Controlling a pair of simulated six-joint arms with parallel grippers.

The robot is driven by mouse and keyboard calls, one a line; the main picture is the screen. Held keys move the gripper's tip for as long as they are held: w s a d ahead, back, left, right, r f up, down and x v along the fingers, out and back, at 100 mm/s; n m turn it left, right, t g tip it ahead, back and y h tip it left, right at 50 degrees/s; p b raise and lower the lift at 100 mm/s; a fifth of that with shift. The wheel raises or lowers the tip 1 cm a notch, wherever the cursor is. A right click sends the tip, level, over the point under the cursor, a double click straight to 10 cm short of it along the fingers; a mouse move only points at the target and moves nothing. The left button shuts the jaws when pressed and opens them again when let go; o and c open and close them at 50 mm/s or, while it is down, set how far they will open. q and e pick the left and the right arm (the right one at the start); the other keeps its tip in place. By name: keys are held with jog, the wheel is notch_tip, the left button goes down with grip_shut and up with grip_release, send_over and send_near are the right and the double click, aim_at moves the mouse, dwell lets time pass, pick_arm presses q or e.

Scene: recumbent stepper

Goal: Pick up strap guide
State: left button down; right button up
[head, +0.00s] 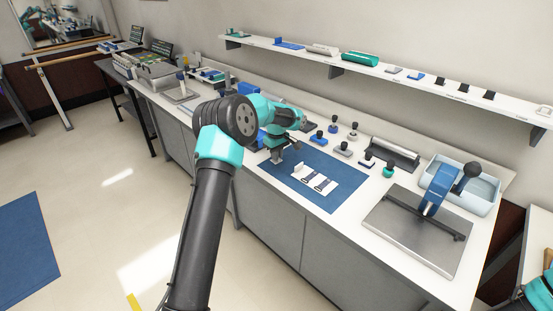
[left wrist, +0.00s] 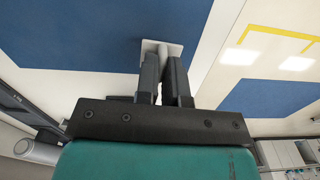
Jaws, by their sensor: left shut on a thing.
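My left gripper (head: 277,158) is low over the near left part of the blue mat (head: 322,203) on the counter. In the left wrist view its two dark fingers (left wrist: 164,62) are shut on a small pale piece with a flat plate (left wrist: 173,47) and a rounded grey part, which I take to be the strap guide. The fingers hide part of it. In the head view it is mostly hidden by the arm, and I cannot tell whether it touches the mat. My right gripper is not in view.
White pieces with dark slots (head: 319,184) lie on the mat. Several knobbed stamps stand behind it. To the right are a metal plate with a blue lever press (head: 436,190) and a pale blue bin (head: 480,199). A shelf (head: 420,84) with small parts runs above.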

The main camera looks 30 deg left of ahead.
pick_arm(q)
jog(key=s+d+r, duration=0.1)
jog(key=s+d, duration=0.7)
jog(key=s, duration=0.5)
jog(key=shift+s+r, duration=0.15)
jog(key=shift+d, duration=0.1)
